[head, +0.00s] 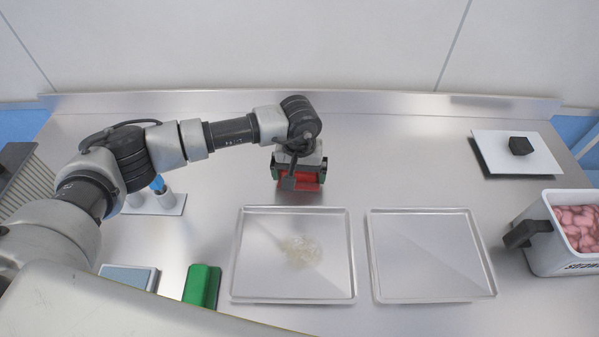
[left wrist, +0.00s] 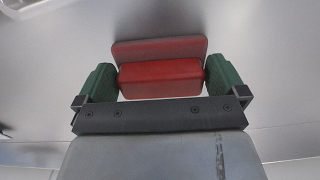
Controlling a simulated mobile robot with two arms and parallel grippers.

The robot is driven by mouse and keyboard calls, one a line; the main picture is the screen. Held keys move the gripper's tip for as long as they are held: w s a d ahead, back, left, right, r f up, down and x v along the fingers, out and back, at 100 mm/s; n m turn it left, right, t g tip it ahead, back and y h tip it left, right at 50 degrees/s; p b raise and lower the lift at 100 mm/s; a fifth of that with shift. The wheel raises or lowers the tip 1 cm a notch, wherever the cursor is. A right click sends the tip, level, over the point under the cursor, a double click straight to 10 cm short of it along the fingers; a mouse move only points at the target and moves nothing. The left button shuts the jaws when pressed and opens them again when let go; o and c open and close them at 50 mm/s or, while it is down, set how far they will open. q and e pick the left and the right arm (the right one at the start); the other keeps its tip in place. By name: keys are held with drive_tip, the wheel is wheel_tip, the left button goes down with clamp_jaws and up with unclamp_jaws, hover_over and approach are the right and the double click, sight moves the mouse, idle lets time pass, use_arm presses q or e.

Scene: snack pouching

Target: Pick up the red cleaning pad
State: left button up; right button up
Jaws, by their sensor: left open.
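The red cleaning pad (head: 307,181) lies on the steel table behind the left tray, partly hidden by my left gripper. In the left wrist view the pad (left wrist: 160,80) shows a darker red block with a paler red strip along its far side. My left gripper (head: 298,172) is over the pad, pointing down. In the left wrist view the gripper (left wrist: 160,68) is open, with one green finger on each side of the red block. The fingers are very close to its ends; I cannot tell whether they touch. My right gripper does not show.
A tray (head: 241,255) with a pale clear heap and an empty tray (head: 432,254) stand in front. A green block (head: 202,286) and grey-blue pad (head: 127,276) lie front left. A bin (head: 541,244) of pink pieces and a white board (head: 497,161) with a black block are right.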

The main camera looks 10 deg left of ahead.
use_arm(q)
drive_tip(key=c, duration=0.7)
drive_tip(key=shift+o, duration=0.2)
drive_tip(key=shift+r, duration=0.1)
drive_tip(key=shift+r+b, duration=0.3)
drive_tip(key=shift+r, duration=0.15)
wheel_tip(320, 180, up, 2)
drive_tip(key=shift+r+b, duration=0.2)
drive_tip(key=shift+b, duration=0.35)
drive_tip(key=d+r+b, duration=0.3)
drive_tip(key=d+r, duration=0.4)
drive_tip(key=d, duration=0.4)
drive_tip(key=shift+s+d+r+b, duration=0.3)
drive_tip(key=shift+s+d, duration=0.05)
drive_tip(key=shift+s, duration=0.1)
